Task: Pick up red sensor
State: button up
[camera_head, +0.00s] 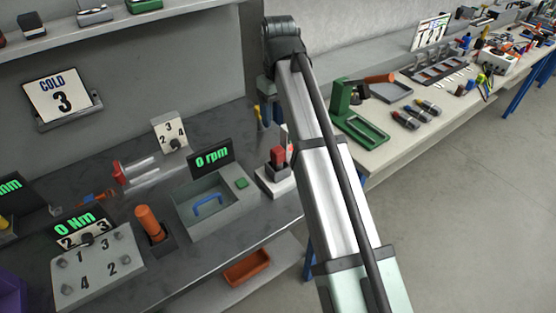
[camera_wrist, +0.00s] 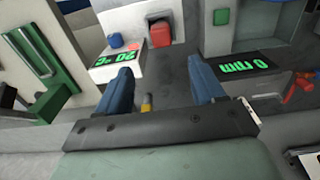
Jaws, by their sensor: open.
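A red block-shaped piece (camera_head: 277,157), which looks like the red sensor, stands upright in a dark holder on a small white unit (camera_head: 277,183) at the right of the grey bench. In the wrist view the red piece (camera_wrist: 160,33) is ahead of my gripper, by a white box with a green 20 °C display (camera_wrist: 113,58). My gripper (camera_wrist: 160,76) has its two blue fingers spread, with no object held between them. The fingers are apart from the red piece. In the head view my arm hides most of the gripper.
A grey box with a 0 rpm display (camera_head: 212,157) stands left of the white unit. An orange-handled tool (camera_head: 150,224) stands farther left. A green press-like stand (camera_head: 357,120) is on the right-hand table. A small yellow item (camera_wrist: 146,103) shows between the fingers.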

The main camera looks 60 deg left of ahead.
aim_at(278, 149)
notch_tip(278, 149, down, 14)
jog(key=shift+s+r, duration=0.1)
jog(key=shift+r, duration=0.05)
dwell(0.7)
jog(key=shift+c, duration=0.4)
jog(key=c, duration=1.1)
jog(key=shift+o, duration=0.2)
jog(key=shift+r, duration=0.15)
